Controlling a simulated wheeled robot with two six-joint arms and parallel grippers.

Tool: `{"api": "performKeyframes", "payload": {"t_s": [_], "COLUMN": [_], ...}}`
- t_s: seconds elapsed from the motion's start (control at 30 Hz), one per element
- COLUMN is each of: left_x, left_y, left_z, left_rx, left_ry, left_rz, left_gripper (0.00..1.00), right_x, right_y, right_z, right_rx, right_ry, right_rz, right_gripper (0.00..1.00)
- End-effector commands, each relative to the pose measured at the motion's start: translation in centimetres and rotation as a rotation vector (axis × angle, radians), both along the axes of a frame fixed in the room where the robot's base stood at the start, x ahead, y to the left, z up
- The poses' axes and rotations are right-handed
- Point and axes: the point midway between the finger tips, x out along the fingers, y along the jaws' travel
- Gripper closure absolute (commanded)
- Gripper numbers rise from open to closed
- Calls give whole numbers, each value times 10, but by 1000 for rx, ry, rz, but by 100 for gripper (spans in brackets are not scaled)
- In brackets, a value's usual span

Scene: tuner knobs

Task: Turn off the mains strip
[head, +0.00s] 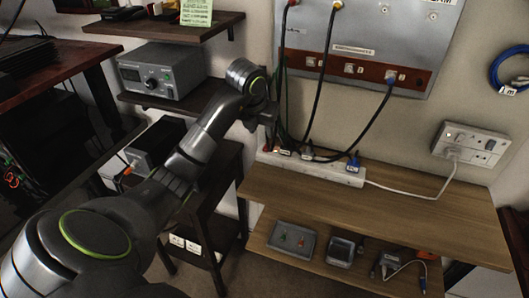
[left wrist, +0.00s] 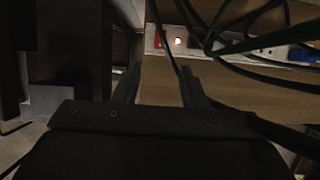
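The white mains strip (head: 328,172) lies along the back of the wooden shelf, below the wall panel, with several plugs in it. In the left wrist view its left end (left wrist: 150,42) shows a red part (left wrist: 158,41), likely the switch, and a small glowing light (left wrist: 178,41) beside it. My left gripper (head: 268,132) is near the strip's left end and above it in the head view. In the left wrist view the left gripper (left wrist: 159,72) has its fingers apart, with nothing between them, short of the strip. My right gripper is not in view.
Dark cables (head: 322,85) hang from the wall panel (head: 365,30) to the strip, close to my left gripper. A white lead runs to the wall socket (head: 470,145). The front of the wooden shelf (head: 370,205) is clear. A grey radio unit (head: 162,72) stands at left.

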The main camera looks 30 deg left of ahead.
Motion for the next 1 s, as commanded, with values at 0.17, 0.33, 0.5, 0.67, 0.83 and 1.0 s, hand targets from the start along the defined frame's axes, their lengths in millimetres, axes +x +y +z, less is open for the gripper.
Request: {"api": "performKeyframes", "payload": {"t_s": [0.17, 0.33, 0.5, 0.67, 0.83, 1.0], "left_x": [14, 25, 31, 33, 33, 33], "left_y": [3, 6, 7, 8, 8, 8], "left_z": [-36, -63, -78, -82, -82, -82], "left_rx": [-2, -1, 0, 0, 1, 0], "left_ry": [5, 3, 0, -1, -1, -1], "left_rz": [1, 1, 0, 0, 0, 0], "left_gripper": [62, 62, 62, 62, 62, 80], "right_x": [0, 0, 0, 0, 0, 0], "right_y": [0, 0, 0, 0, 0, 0], "right_z": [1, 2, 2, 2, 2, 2], "right_rx": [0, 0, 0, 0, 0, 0], "right_ry": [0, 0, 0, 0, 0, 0], "right_rz": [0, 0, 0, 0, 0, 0], "right_gripper": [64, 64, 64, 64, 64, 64]}}
